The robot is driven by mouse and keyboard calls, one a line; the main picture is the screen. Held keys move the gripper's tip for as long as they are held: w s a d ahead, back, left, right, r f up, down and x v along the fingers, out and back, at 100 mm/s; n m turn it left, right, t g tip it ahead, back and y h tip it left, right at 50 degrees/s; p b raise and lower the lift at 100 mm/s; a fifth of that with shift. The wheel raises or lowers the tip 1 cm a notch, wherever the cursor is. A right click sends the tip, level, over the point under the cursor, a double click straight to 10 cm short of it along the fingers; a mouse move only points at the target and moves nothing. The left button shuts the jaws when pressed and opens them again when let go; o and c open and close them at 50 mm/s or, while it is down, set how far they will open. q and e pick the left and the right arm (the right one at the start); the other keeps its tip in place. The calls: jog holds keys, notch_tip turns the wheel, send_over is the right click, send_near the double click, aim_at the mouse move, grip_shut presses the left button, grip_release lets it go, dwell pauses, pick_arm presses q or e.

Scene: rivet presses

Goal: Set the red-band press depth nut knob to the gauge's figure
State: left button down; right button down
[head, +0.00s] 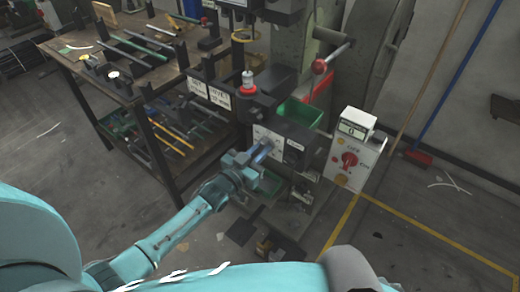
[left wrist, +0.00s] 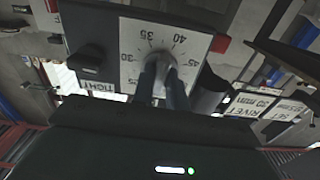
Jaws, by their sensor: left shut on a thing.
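The depth nut knob (left wrist: 162,66) sits on a white dial plate (left wrist: 133,50) in the left wrist view. The plate carries figures including 30, 35, 40 and 45. In the head view this white dial plate (head: 268,141) is on the front of the press, below a post with a red band (head: 248,90). My left gripper (head: 262,152) reaches it from the lower left. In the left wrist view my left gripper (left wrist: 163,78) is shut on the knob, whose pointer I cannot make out. My right gripper is not in view.
A black lock knob (left wrist: 87,58) stands beside the dial near a "TIGHT" label (left wrist: 103,88). Printed "SET" and "RIVET" signs (head: 208,93) hang by the table (head: 88,66). A control box (head: 354,150) with a red switch and a red-balled lever (head: 319,66) are to the right.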

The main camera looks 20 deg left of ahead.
pick_arm(q)
jog(key=m, duration=0.4)
jog(key=shift+m, duration=2.5)
jog(key=shift+b, duration=0.3)
jog(key=c, duration=1.4)
grip_release()
jog(key=v, duration=1.3)
jog(key=shift+s, duration=0.15)
